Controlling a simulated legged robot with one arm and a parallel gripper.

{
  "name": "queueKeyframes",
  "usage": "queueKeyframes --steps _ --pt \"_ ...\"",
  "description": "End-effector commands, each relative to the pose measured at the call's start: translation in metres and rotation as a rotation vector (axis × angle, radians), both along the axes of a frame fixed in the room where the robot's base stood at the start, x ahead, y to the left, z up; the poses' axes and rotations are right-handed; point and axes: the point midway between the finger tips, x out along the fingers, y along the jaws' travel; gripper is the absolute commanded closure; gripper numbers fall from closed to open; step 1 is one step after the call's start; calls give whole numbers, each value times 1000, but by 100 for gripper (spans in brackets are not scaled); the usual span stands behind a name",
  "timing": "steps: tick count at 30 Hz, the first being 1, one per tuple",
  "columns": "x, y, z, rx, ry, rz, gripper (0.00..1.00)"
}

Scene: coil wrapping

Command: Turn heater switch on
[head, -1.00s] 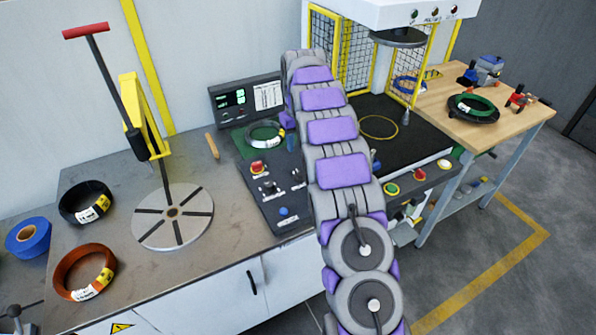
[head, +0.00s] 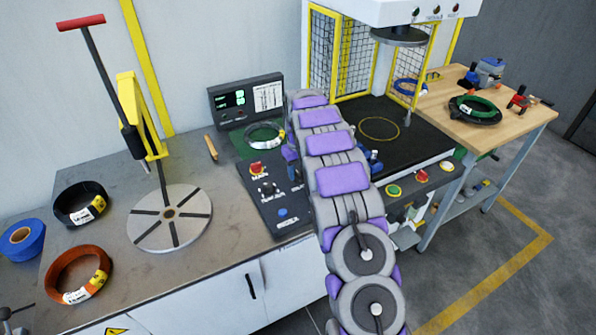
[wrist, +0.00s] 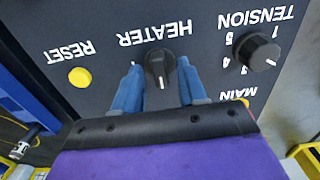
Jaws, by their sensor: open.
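The heater switch (wrist: 157,66) is a black knob with a white mark, below the upside-down HEATER label in the wrist view. Its mark points toward my gripper's base, away from the label. My gripper (wrist: 159,72) is open, with one blue finger on each side of the knob. I cannot tell whether either finger touches it. In the head view the switch cannot be made out, and my arm covers part of the dark control panel (head: 254,201).
The tension knob (wrist: 257,51) is right of the heater switch, and a yellow button (wrist: 79,77) by the RESET label is left. In the head view, a display (head: 246,100) stands behind the panel and a press plate (head: 400,37) hangs to the right.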

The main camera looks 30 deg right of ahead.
Motion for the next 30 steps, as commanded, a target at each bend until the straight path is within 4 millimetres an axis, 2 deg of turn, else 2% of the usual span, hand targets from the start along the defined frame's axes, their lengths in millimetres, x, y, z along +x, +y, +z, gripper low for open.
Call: queueKeyframes --steps 3,15,30 --pt "0 0 0 0 0 0 60" --pt "0 0 0 0 1 0 99" --pt "-1 0 2 1 3 -49 100"
